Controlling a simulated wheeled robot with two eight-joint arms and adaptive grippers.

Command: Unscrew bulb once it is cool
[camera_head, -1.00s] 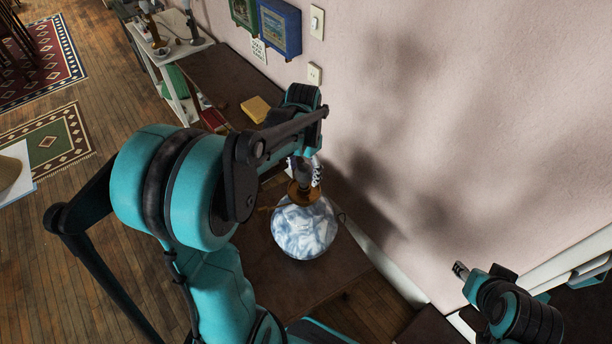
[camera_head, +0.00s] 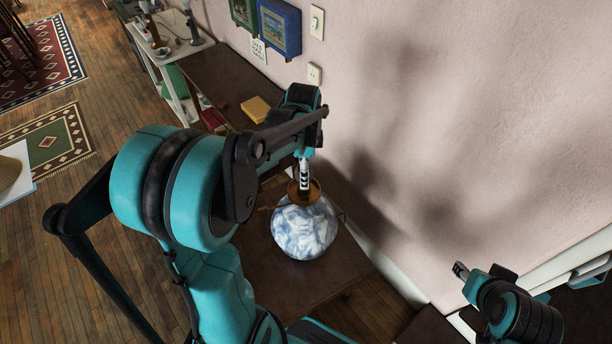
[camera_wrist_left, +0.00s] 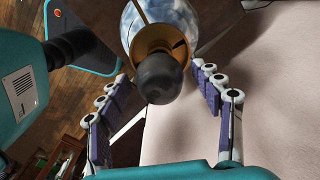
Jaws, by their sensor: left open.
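The lamp has a round blue-and-white marbled base (camera_head: 305,229) and stands on the brown tabletop in the head view. It also shows at the top of the left wrist view (camera_wrist_left: 158,18), with a brass collar (camera_wrist_left: 158,45) and a dark grey bulb (camera_wrist_left: 160,78) in it. My left gripper (camera_head: 304,188) is over the lamp's top. In the wrist view its fingers (camera_wrist_left: 162,76) are open, one on each side of the bulb, with gaps visible. In the head view the gripper hides the bulb. My right gripper (camera_head: 460,269) is at the lower right, away from the lamp.
The pink wall (camera_head: 450,120) rises close behind the lamp. A yellow book or box (camera_head: 256,109) lies farther back on the table. A white shelf (camera_head: 176,92) stands beyond, with more lamps or bulbs on it. Open wooden floor lies to the left.

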